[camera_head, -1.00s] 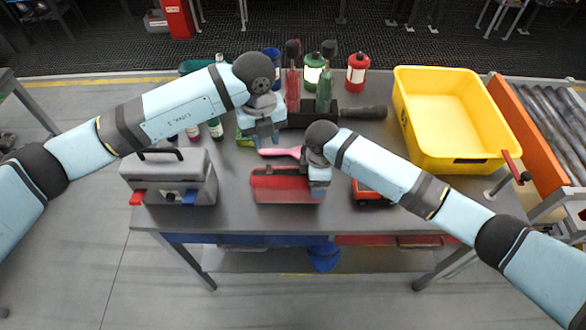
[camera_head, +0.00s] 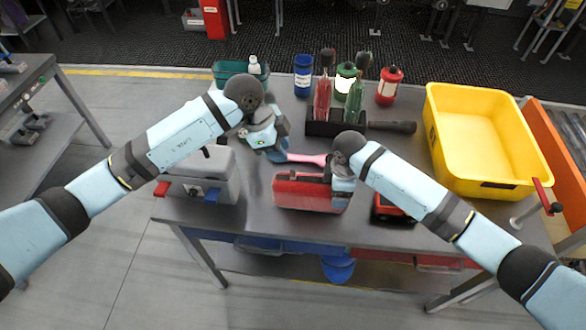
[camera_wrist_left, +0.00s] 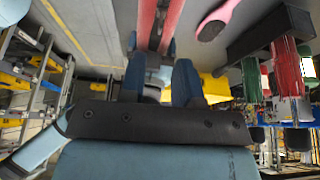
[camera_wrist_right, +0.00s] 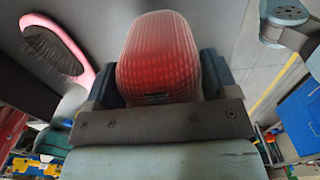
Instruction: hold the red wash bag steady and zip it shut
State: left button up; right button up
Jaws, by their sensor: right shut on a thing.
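The red wash bag (camera_head: 308,192) lies on the grey table near its front edge. It has a pale strip along its top in the head view. My right gripper (camera_head: 342,180) is shut on the bag's right end; in the right wrist view the ribbed red bag (camera_wrist_right: 158,50) fills the space between the fingers. My left gripper (camera_head: 279,150) is tilted behind and left of the bag, apart from it. In the left wrist view its fingers (camera_wrist_left: 158,72) are spread with nothing held, and the red bag (camera_wrist_left: 172,22) shows beyond them. The zip pull cannot be made out.
A pink brush (camera_head: 308,158) lies just behind the bag. A grey toolbox (camera_head: 205,178) stands to the left and a red object (camera_head: 388,208) to the right. Bottles and a dark holder (camera_head: 335,128) stand behind. A yellow bin (camera_head: 480,140) is at the right.

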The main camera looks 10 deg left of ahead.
aim_at(293, 174)
pick_arm(q)
jog(key=x, duration=0.8)
jog(key=shift+f, duration=0.15)
grip_shut()
